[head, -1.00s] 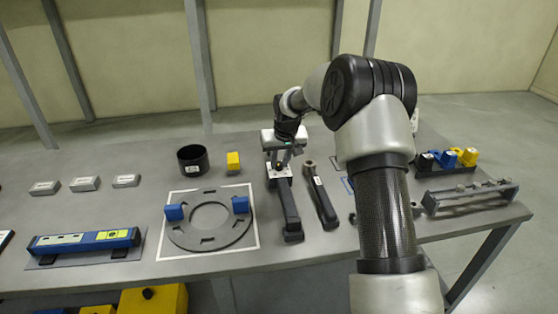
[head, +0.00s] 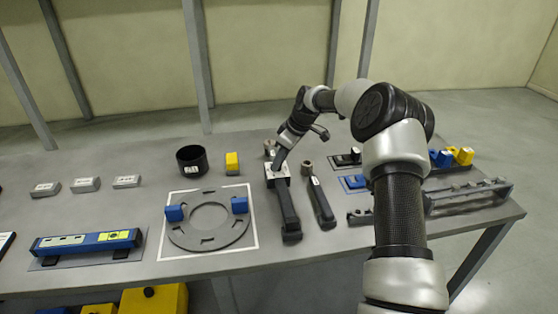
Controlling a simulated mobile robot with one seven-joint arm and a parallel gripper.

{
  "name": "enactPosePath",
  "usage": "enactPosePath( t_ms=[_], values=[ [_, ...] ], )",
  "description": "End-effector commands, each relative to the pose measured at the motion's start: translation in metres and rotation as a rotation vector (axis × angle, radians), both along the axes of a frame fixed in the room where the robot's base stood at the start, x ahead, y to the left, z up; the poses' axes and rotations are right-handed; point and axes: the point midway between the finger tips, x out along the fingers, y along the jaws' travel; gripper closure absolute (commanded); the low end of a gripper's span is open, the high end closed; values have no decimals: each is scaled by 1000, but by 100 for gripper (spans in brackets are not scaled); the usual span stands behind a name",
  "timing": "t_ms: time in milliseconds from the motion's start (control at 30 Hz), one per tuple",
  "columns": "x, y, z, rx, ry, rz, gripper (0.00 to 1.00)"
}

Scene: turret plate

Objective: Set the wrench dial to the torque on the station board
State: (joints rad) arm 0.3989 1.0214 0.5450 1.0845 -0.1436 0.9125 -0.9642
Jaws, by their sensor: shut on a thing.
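A long black tool (head: 287,208), which I take to be the wrench, lies on the table right of the white-framed square. A pale plate (head: 275,174) with dark marks is at its far end. My gripper (head: 279,164) points down at that end, tilted, and is shut on what appears to be the dial there. The fingertips and dial are small and partly hidden, so the setting cannot be read. A second dark tool (head: 321,201) with a ring-shaped end lies just to the right. I cannot make out a station board with a readable torque.
A grey ring plate (head: 186,237) with blue blocks (head: 174,213) lies left of the wrench. A black cup (head: 190,160) and yellow block (head: 232,163) stand behind it. A blue level-like tool (head: 80,242) lies at left. A grey rack (head: 470,199) stands at right.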

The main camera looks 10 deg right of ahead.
Motion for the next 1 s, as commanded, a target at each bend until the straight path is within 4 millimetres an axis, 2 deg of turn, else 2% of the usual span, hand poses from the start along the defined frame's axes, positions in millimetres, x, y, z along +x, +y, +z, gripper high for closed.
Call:
enactPosePath(
  t_ms=[300,767,800,900,1000],
  values=[
    [2,-1,1,-1,-3,92,100],
    [1,-2,0,-2,-2,105,100],
    [1,-2,0,-2,-2,105,74],
    [1,-2,0,-2,-2,105,58],
    [1,-1,0,-2,-1,104,58]
  ],
)
